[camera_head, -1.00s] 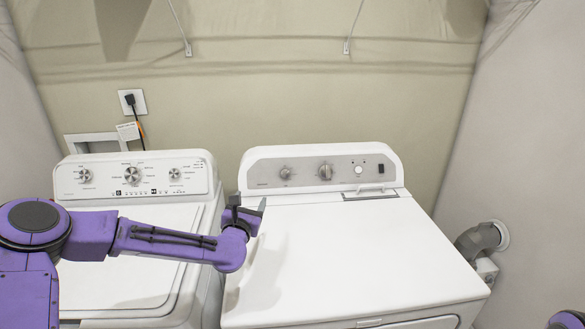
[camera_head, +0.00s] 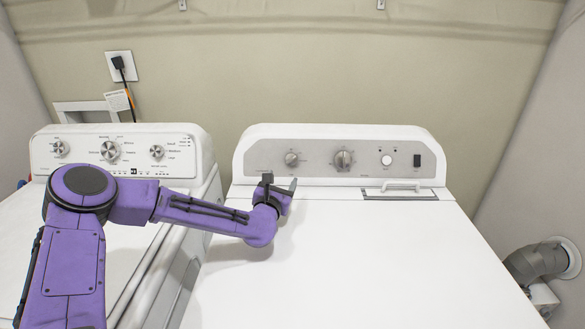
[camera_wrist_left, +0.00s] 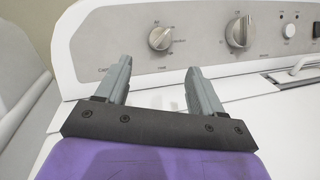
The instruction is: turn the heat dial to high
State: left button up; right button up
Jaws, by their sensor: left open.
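The right-hand machine's panel (camera_head: 320,159) carries two grey dials. The smaller left dial (camera_head: 292,159) also shows in the left wrist view (camera_wrist_left: 160,38), and the larger dial (camera_head: 343,160) shows there too (camera_wrist_left: 240,31). I cannot read which dial is the heat dial or its setting. My left gripper (camera_head: 281,182) is open and empty, in front of and below the smaller dial, apart from it. In the left wrist view its two fingers (camera_wrist_left: 158,76) point at the panel, with the smaller dial between and beyond the tips. My right gripper is out of view.
A white round button (camera_head: 387,160) and a dark switch (camera_head: 417,160) are to the right of the dials. A handle (camera_head: 401,185) stands below them. A second machine with several dials (camera_head: 110,151) is at left. The right machine's white top (camera_head: 340,265) is clear.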

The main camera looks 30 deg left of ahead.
aim_at(290, 162)
pick_arm(q)
jog(key=p+x, duration=0.2)
jog(key=x, duration=0.8)
jog(key=shift+w+p, duration=0.1)
jog(key=shift+p, duration=0.3)
jog(key=c, duration=1.1)
